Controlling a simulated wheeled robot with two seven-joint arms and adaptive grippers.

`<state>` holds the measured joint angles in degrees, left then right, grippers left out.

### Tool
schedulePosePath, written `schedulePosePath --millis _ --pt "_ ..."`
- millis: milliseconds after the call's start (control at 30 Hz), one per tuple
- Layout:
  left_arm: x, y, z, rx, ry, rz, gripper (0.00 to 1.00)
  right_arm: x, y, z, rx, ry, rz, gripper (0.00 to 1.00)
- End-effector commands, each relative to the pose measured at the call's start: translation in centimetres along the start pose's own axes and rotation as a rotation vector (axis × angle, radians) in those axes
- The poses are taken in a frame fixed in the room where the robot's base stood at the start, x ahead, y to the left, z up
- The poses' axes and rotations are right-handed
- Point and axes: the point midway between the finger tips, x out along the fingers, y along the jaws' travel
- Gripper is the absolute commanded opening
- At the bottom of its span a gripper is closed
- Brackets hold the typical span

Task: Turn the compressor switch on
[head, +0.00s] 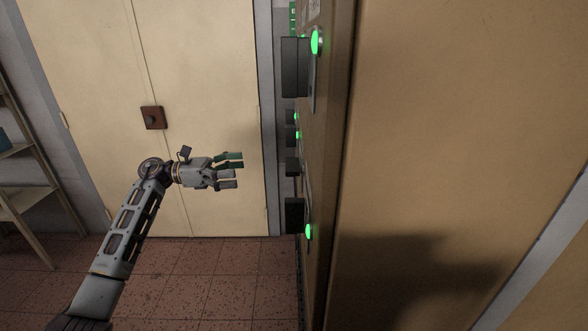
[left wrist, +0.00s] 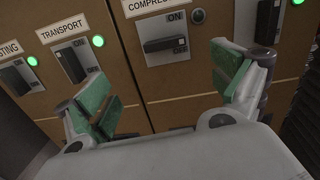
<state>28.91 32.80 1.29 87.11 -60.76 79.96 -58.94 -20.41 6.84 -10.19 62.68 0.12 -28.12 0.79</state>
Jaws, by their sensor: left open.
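The compressor switch (left wrist: 165,44) shows in the left wrist view at top centre, below a partly cut-off "COMPRE" label (left wrist: 150,5). Its dark handle lies across the plate, below the ON mark. The lamp (left wrist: 198,16) beside it is dark. My left gripper (head: 236,170) is open and empty, in the air left of the cabinet front in the head view. In the left wrist view the green-padded fingers (left wrist: 165,84) are spread below the switch, apart from it. In the head view the panel is edge-on, and I cannot tell for sure which switch is the compressor's. My right gripper is out of view.
The cabinet (head: 450,150) fills the right of the head view. The transport switch (left wrist: 73,65) has a lit green lamp (left wrist: 98,41). A dark knob (left wrist: 268,22) lies right of the compressor switch. Pale double doors (head: 205,70) stand behind; a shelf (head: 25,200) is at left.

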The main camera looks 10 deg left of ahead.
Motion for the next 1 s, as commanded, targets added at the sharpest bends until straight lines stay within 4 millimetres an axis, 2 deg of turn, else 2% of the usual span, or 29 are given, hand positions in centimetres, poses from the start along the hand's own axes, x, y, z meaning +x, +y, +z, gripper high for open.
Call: schedulePosePath --millis 133,633,767,1000 --pt "-0.2 -0.8 0.5 0.066 0.046 -0.022 0.95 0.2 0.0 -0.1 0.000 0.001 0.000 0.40" --pt "0.2 -0.8 0.6 0.069 0.049 -0.024 0.95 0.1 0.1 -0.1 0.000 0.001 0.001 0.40" --pt "1.0 -0.9 0.5 0.069 0.048 -0.025 0.95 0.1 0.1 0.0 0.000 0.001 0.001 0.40" --pt "3.6 -0.9 0.5 0.070 0.046 -0.026 0.95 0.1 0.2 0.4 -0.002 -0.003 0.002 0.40"
